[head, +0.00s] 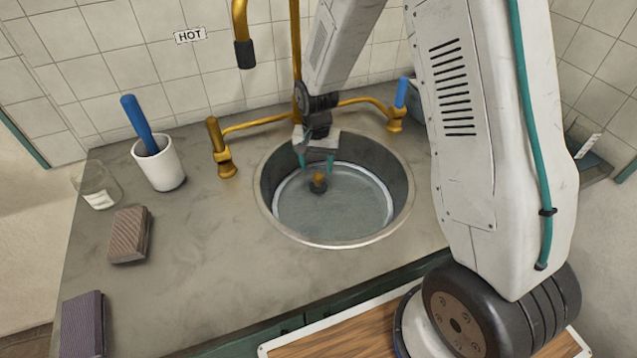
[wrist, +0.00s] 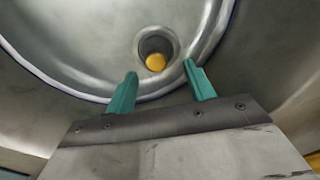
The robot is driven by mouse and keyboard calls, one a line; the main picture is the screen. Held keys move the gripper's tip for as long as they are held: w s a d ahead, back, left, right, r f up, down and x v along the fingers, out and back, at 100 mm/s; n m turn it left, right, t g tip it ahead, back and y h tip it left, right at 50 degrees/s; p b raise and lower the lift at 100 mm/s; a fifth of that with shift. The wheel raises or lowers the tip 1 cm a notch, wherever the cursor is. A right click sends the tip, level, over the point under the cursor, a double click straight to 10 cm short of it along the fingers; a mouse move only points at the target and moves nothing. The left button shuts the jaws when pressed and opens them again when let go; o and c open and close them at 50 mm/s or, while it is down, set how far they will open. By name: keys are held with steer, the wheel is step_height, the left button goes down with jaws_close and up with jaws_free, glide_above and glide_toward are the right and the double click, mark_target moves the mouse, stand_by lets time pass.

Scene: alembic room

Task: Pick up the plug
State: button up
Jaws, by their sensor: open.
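The plug (head: 318,182) is a small dark piece with an orange-yellow top at the bottom of the round metal sink (head: 268,208). In the wrist view the plug's yellow top (wrist: 156,62) shows inside a round drain recess, beyond my fingertips and roughly between their lines. My gripper (head: 317,160) has two teal fingers and hangs over the sink, pointing down. In the wrist view my gripper (wrist: 158,72) is open, with nothing between its fingers. The plug's lower part is hidden in the recess in the wrist view.
The sink wall surrounds my gripper. Brass taps stand behind it, with a blue handle (head: 402,92) at right and a brown handle (head: 213,133) at left. A white cup (head: 160,167), a glass jar (head: 97,188) and a brown sponge (head: 130,235) stand on the left counter.

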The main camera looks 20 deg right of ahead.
mark_target(318, 176)
steer(key=f, duration=0.5)
steer(key=shift+s+d+f, duration=0.15)
steer(key=shift+d+f, duration=0.05)
steer(key=shift+f, duration=0.1)
steer(key=c, duration=1.1)
